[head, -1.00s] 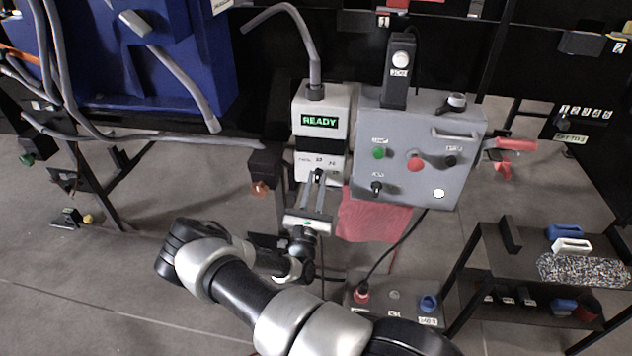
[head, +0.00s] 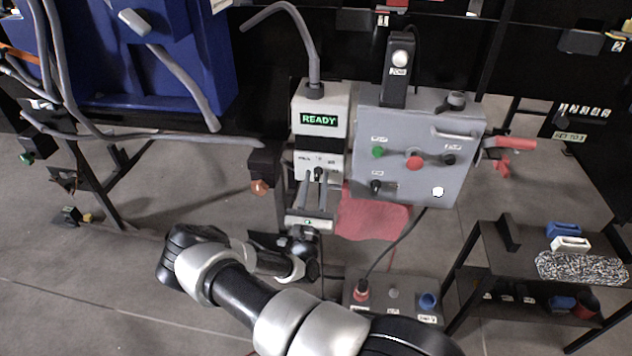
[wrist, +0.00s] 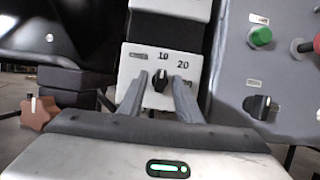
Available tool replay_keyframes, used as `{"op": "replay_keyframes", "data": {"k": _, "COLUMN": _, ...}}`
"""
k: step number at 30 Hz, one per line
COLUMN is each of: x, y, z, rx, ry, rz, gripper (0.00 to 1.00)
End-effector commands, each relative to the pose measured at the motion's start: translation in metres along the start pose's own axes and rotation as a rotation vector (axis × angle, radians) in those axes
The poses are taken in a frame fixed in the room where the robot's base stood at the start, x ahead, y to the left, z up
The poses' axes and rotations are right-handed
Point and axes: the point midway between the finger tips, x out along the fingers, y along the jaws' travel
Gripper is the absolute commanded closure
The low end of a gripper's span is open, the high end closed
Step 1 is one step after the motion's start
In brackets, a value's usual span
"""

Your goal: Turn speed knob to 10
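The speed knob (wrist: 160,77) is a small black knob on a white panel, with the numbers 10 and 20 and a small label at its upper left. Its pointer looks turned roughly upward, toward the 10, but the mark is tiny. In the head view the knob (head: 319,174) sits low on the white box under a green READY display (head: 319,120). My gripper (wrist: 159,88) is open. Its fingers stand on either side of the knob, with gaps between. In the head view my gripper (head: 314,182) reaches up to the panel from below.
A grey control box (head: 420,145) with green, red and black controls stands just right of the panel. An orange-brown knob (wrist: 38,113) is at the left. A red cloth-like sheet (head: 370,212) hangs below the grey box.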

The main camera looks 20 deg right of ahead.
Motion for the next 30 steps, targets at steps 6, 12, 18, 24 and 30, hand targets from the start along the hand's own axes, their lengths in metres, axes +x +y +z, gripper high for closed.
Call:
{"op": "replay_keyframes", "data": {"k": 6, "x": -0.004, "y": 0.000, "z": 0.001, "rx": 0.001, "ry": -0.001, "rz": 0.000, "gripper": 0.69}}
{"op": "replay_keyframes", "data": {"k": 12, "x": -0.036, "y": 0.001, "z": 0.001, "rx": 0.000, "ry": 0.001, "rz": 0.002, "gripper": 0.69}}
{"op": "replay_keyframes", "data": {"k": 18, "x": -0.086, "y": 0.001, "z": 0.001, "rx": -0.001, "ry": 0.002, "rz": 0.003, "gripper": 0.69}}
{"op": "replay_keyframes", "data": {"k": 24, "x": -0.133, "y": 0.001, "z": 0.000, "rx": 0.000, "ry": 0.002, "rz": 0.004, "gripper": 0.69}}
{"op": "replay_keyframes", "data": {"k": 30, "x": -0.163, "y": 0.001, "z": 0.000, "rx": 0.000, "ry": 0.000, "rz": 0.002, "gripper": 0.69}}
